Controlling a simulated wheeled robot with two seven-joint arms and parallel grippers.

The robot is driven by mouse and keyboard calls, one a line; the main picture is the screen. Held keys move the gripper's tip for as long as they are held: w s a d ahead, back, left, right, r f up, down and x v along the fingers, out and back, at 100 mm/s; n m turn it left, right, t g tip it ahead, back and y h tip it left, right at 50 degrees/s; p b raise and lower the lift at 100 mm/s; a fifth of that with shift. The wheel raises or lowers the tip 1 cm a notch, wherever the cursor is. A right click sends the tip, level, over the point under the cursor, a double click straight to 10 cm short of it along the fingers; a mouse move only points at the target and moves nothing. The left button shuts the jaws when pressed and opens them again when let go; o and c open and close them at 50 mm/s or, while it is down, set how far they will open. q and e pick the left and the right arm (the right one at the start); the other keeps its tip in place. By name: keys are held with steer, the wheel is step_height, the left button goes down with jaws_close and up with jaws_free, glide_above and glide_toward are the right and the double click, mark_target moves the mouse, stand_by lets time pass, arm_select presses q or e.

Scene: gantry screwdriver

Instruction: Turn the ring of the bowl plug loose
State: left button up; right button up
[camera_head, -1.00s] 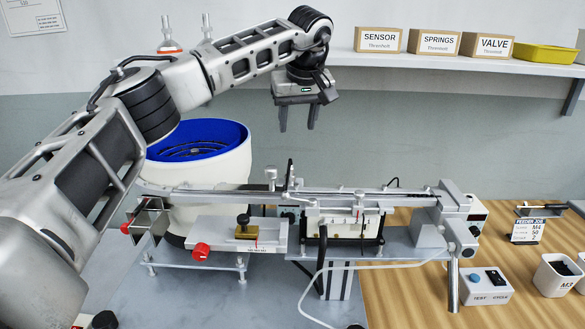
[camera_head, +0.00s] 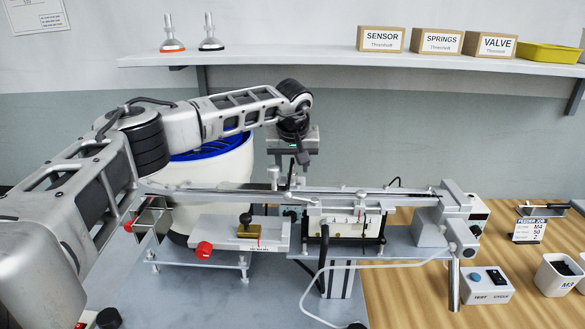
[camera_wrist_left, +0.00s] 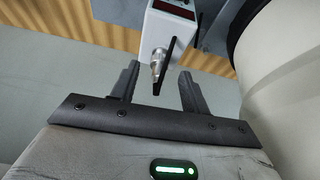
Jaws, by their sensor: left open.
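A silver plug with a metal ring (camera_wrist_left: 158,58) sticks out of a white box with a red display (camera_wrist_left: 170,22) in the left wrist view. A black strip runs beside the plug, down to a pointed end. My left gripper (camera_wrist_left: 160,80) is open, and the plug shows between its two fingers; I cannot tell how far it lies from them. It looks free of both fingers. In the head view my left gripper (camera_head: 291,162) points down behind the gantry rail, right of the white bowl feeder (camera_head: 222,182). The plug cannot be made out there. My right gripper is not in view.
The gantry rail (camera_head: 350,197) runs across in front of my left gripper. A fixture with a red knob (camera_head: 204,250) stands nearer. The bowl's pale wall fills the right of the wrist view. A shelf (camera_head: 330,60) with boxes hangs on the wall behind.

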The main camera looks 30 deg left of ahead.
mark_target(292, 176)
arm_select(q)
steer(key=shift+x, duration=1.25)
jaws_close()
steer(key=shift+r+n, duration=0.1)
steer(key=shift+n, duration=0.2)
